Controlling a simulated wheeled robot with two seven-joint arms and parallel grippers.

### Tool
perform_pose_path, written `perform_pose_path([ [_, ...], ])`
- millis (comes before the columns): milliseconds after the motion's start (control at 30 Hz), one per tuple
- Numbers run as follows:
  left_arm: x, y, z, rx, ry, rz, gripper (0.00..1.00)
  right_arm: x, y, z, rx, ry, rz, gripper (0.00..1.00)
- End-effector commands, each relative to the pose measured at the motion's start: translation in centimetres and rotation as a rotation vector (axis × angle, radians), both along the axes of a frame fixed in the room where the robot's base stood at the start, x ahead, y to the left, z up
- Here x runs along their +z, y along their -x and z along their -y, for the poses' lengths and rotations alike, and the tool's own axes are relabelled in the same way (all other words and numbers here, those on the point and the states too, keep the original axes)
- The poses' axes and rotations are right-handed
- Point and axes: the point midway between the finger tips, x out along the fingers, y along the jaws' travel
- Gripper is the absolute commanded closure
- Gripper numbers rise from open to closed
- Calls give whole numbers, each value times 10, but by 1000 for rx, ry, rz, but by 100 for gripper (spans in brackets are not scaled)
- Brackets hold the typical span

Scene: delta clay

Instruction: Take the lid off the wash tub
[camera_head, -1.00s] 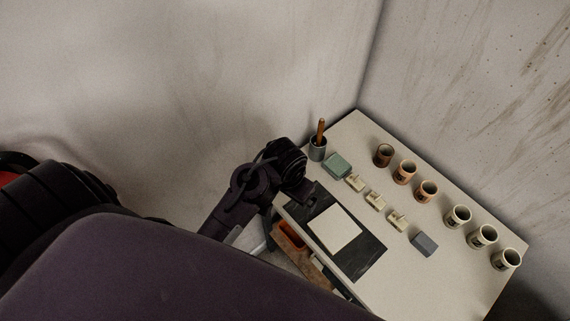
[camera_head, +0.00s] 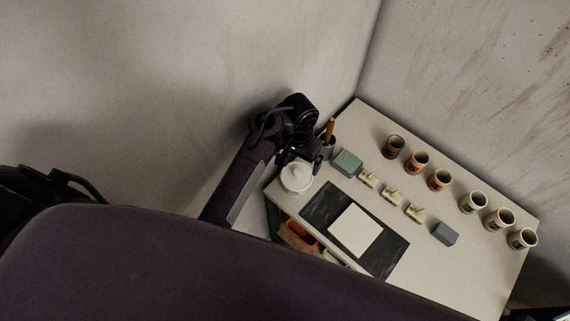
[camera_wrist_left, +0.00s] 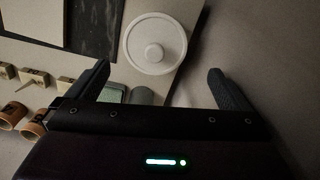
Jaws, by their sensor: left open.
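The wash tub is a small white round pot (camera_head: 296,184) at the table's left corner. Its white lid (camera_head: 297,171) with a round knob sits on top. In the left wrist view the lid (camera_wrist_left: 141,50) is seen from above and covers most of the tub. My left gripper (camera_head: 302,160) is open and empty, just behind the lid in the head view. In the left wrist view its two fingers (camera_wrist_left: 158,71) stand apart with the lid beyond and between them, not gripped. My right gripper is not in view.
Beside the tub are a grey cup with a brown-handled tool (camera_head: 329,139) and a green block (camera_head: 347,162). A dark mat (camera_head: 318,207) bears a pale slab (camera_head: 356,231). Small cream pieces, a grey block (camera_head: 444,233) and several cups (camera_head: 439,180) stand farther right. Walls rise behind the table.

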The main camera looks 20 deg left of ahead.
Motion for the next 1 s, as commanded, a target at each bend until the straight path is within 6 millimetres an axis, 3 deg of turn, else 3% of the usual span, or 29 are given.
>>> perform_pose_path([
  [433, -53, 3, -1, -2, -5, -3, 0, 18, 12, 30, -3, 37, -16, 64],
  [600, -72, 2, 1, 0, -2, -2, 0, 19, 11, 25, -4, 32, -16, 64],
  [867, -75, 2, 1, 0, 0, 0, 0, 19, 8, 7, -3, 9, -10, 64],
  [1000, -75, 2, 1, 0, 0, 0, 17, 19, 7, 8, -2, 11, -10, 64],
])
